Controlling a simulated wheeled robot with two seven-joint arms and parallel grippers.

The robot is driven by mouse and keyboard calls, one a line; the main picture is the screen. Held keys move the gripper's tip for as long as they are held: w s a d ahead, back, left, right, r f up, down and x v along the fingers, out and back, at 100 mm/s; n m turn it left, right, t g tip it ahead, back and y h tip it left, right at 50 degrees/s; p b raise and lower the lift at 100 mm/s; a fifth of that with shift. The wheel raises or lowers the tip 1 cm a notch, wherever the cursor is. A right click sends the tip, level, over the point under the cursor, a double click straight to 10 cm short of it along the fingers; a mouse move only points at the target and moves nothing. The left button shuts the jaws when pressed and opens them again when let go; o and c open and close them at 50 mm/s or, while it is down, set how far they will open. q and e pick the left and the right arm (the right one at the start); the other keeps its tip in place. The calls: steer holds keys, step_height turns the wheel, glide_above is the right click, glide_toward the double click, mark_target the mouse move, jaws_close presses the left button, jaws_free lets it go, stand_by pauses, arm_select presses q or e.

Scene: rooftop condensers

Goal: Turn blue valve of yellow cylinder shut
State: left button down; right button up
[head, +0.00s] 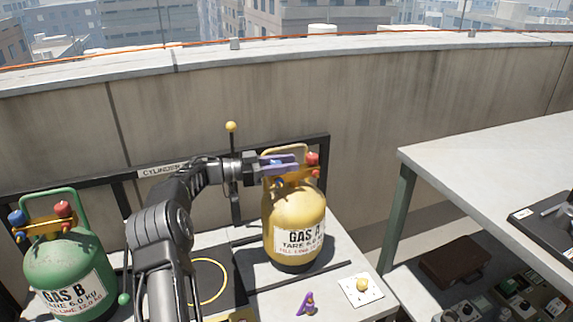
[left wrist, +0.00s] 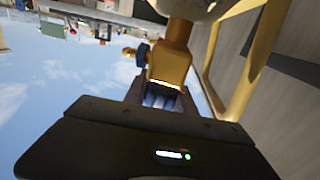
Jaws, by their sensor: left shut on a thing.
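The yellow cylinder (head: 293,222), labelled GAS A, stands upright on the bench. My left gripper (head: 281,163) reaches in from the left to its top and is shut on the blue valve (head: 275,162). The fingers cover most of that valve, so how far it is turned cannot be told. In the left wrist view the blue valve (left wrist: 160,96) sits between the fingers at the end of the yellow valve body (left wrist: 174,55). A red valve (head: 312,159) is on the other side of the cylinder's top. My right gripper is not in view.
A green cylinder (head: 68,268) with its own blue and red valves stands at the left. A dark rail (head: 110,178) runs behind the cylinders. A purple item (head: 305,304) and a white plate with a yellow knob (head: 361,285) lie in front. A grey table (head: 490,175) stands right.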

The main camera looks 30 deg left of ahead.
arm_select(q)
steer(key=c, duration=1)
jaws_free()
steer(key=shift+w, duration=0.1)
steer(key=shift+c, duration=0.2)
steer(key=shift+a, duration=0.15)
steer(key=v, duration=0.7)
steer(key=shift+s+a, duration=0.2)
steer(key=shift+s, duration=0.1)
